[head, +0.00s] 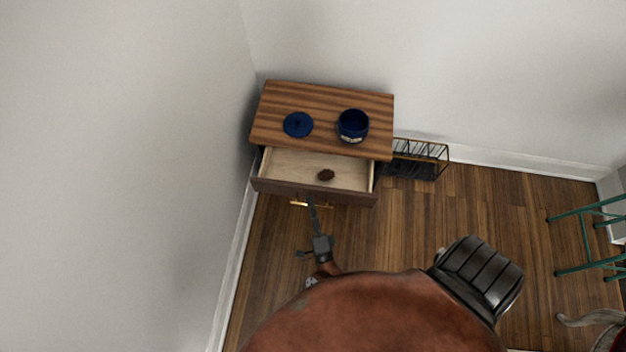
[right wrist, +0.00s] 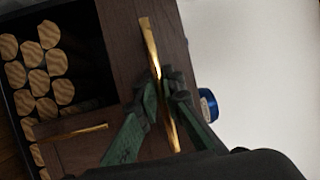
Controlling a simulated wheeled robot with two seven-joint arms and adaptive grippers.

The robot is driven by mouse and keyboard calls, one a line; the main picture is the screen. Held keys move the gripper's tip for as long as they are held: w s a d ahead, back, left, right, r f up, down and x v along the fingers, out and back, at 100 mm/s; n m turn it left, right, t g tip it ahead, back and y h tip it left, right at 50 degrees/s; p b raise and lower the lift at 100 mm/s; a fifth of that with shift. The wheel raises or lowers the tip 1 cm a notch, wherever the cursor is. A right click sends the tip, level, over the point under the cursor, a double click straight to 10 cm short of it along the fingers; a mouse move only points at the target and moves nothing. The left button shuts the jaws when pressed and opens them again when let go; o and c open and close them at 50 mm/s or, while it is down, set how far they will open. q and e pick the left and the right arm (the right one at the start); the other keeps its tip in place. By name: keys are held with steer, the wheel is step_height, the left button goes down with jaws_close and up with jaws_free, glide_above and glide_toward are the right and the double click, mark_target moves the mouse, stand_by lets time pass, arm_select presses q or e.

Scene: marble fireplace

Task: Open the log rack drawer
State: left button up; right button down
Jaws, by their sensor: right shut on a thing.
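The wooden log rack cabinet (head: 290,93) stands in the corner, and its top drawer (head: 290,166) is pulled out. A small dark brown object (head: 326,175) lies inside the drawer. The drawer front (head: 350,197) carries a gold bar handle (head: 298,203); the handle also shows in the right wrist view (right wrist: 149,42). My right gripper (head: 312,206) is at this handle. In the right wrist view its green fingers (right wrist: 162,92) are shut on the handle, one on each side. My left gripper is not in view.
A blue jar (head: 352,126) and a blue lid (head: 298,124) rest on the cabinet top. Cut logs (right wrist: 38,65) and a second gold handle (right wrist: 72,133) show below the drawer. A black wire rack (head: 420,158) stands right of the cabinet. Green metal legs (head: 585,238) stand far right.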

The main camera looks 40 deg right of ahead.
steer(key=shift+s+a+f, duration=0.1)
steer(key=shift+s+a, duration=0.1)
steer(key=shift+s, duration=0.05)
steer(key=c, duration=2.3)
jaws_free()
steer(key=shift+s, duration=0.1)
